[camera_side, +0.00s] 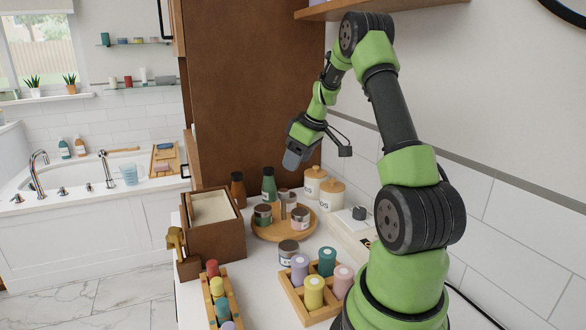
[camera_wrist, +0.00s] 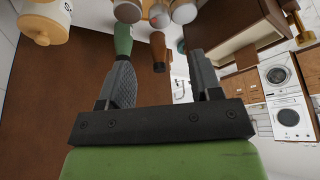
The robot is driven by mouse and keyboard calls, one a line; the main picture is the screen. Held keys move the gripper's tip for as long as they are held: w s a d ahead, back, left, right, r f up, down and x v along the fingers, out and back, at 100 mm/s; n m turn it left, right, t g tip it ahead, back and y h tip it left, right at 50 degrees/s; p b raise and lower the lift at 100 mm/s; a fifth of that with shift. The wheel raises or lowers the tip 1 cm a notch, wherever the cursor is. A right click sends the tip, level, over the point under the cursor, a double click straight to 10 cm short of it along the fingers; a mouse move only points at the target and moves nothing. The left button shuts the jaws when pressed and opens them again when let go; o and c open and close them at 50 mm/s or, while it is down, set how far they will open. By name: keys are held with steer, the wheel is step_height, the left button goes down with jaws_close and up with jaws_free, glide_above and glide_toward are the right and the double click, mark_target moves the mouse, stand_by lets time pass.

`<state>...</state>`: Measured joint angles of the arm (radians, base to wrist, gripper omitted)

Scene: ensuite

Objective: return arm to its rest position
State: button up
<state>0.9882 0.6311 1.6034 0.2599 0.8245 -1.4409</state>
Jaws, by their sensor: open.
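My gripper (camera_side: 318,152) hangs in the air above the back of the counter, in front of the brown cabinet side. It is open. In the wrist view my gripper (camera_wrist: 158,66) shows two dark fingers spread apart with nothing between them. A green bottle (camera_side: 269,184) and an amber bottle (camera_side: 237,189) stand on the counter below it, apart from the fingers. In the wrist view the green bottle (camera_wrist: 123,40) and the amber bottle (camera_wrist: 158,50) appear just beyond the fingers. My green and black arm is bent, with its elbow high.
A round wooden tray (camera_side: 265,232) holds several jars. White canisters (camera_side: 332,194) stand behind it at right. A brown box (camera_side: 215,235), a divided tray of rolls (camera_side: 297,300) and a narrow roll holder (camera_side: 238,308) occupy the front. A wooden shelf (camera_side: 325,10) overhangs near my elbow.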

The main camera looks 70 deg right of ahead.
stand_by(0.4)
steer(key=w+a+r+m+t, duration=0.1)
steer(key=a+r, duration=0.5)
steer(key=a, duration=0.3)
steer(key=a+r, duration=0.5)
steer(key=a, duration=0.4)
steer(key=s+a+r+m+t+y, duration=0.1)
steer(key=s+a+m+y, duration=0.1)
steer(key=s+a, duration=1)
steer(key=shift+a+r+t, duration=0.3)
steer(key=shift+a, duration=0.8)
